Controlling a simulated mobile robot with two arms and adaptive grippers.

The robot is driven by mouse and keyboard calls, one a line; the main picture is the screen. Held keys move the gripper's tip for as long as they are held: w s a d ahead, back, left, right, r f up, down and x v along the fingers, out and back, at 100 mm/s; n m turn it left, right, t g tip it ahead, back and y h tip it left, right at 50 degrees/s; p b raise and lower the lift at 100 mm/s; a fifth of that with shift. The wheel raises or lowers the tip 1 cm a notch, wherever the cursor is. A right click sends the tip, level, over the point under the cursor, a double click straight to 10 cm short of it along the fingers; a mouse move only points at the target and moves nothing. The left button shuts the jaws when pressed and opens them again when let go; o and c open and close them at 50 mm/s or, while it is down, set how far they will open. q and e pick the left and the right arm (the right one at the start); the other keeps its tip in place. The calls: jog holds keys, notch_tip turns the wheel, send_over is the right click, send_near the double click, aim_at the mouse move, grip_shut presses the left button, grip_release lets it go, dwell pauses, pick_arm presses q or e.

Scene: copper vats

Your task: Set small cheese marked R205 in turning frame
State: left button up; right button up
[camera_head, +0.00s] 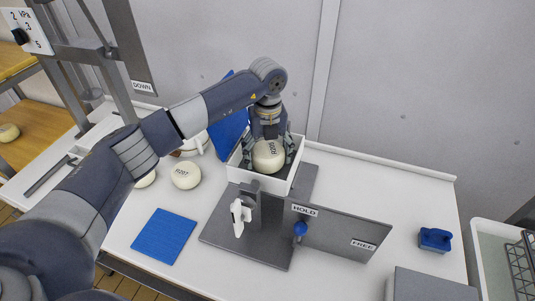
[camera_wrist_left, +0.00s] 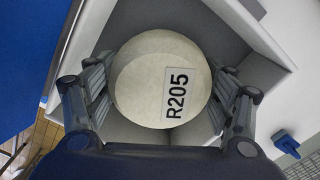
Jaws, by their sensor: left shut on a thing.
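The small cheese marked R205 (camera_head: 268,157) is a pale round block, and its label reads clearly in the left wrist view (camera_wrist_left: 150,80). My left gripper (camera_head: 271,150) comes from above and is shut on it, one finger on each side. The cheese is at the open top of the white box of the turning frame (camera_head: 285,186); I cannot tell whether it touches the box floor. The frame has a grey base, a white handle (camera_head: 238,217), a blue knob (camera_head: 300,229) and a plate marked HOLD and FREE (camera_head: 335,232). My right gripper is not in view.
A cheese marked R207 (camera_head: 186,175) stands left of the frame, with another pale cheese (camera_head: 146,179) beside it. A blue mat (camera_head: 164,236) lies at the front left. A blue block (camera_head: 435,239) lies at the right. A press marked DOWN (camera_head: 142,86) stands at the back left.

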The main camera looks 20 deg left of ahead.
pick_arm(q)
jog(key=shift+f+b, duration=0.4)
jog(key=shift+f, duration=0.15)
dwell(0.4)
jog(key=o, duration=1.4)
jog(key=shift+o, duration=0.2)
jog(key=shift+r, duration=0.1)
jog(key=shift+r+p, duration=2.1)
jog(key=shift+r, duration=1.35)
jog(key=shift+f, duration=0.1)
